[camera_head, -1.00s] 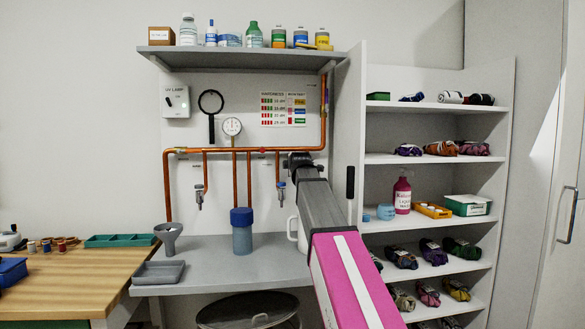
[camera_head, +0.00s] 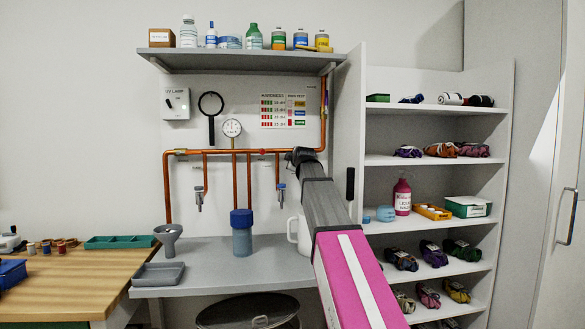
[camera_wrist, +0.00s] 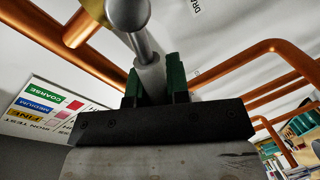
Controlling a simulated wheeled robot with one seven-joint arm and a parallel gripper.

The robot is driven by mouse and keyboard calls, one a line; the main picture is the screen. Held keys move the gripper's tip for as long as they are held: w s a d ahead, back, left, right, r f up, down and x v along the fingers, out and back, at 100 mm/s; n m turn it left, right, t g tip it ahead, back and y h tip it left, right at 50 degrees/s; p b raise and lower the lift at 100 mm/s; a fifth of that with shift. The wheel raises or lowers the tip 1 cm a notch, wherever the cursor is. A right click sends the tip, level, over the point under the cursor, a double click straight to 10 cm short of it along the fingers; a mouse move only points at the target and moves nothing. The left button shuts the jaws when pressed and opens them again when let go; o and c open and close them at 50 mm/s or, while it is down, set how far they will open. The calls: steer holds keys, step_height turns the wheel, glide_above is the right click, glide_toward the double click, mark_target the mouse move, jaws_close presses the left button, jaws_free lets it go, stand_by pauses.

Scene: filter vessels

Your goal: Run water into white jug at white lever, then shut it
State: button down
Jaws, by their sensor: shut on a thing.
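The white jug (camera_head: 293,230) stands upright on the grey bench, partly hidden behind my arm, with its handle to the left. My gripper (camera_head: 296,157) is up at the copper pipe above the jug. In the wrist view my gripper (camera_wrist: 153,85) has its green fingers shut around the pale sleeve of the white lever (camera_wrist: 150,76), with a round-ended metal part beyond it. The spout under this lever is hidden by my arm, and I cannot see whether water runs or how full the jug is.
Two other taps, left (camera_head: 199,196) and right (camera_head: 281,193), hang from the copper pipe (camera_head: 228,152). A blue-topped filter vessel (camera_head: 242,240), a funnel (camera_head: 168,238) and a grey tray (camera_head: 158,274) stand left on the bench. The shelf unit (camera_head: 432,160) is close to my arm's right.

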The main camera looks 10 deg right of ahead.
steer(key=shift+d+r+m, duration=0.15)
steer(key=shift+r+m, duration=0.15)
steer(key=shift+m, duration=0.3)
steer(key=c, duration=1.1)
jaws_free()
steer(key=shift+r, duration=0.1)
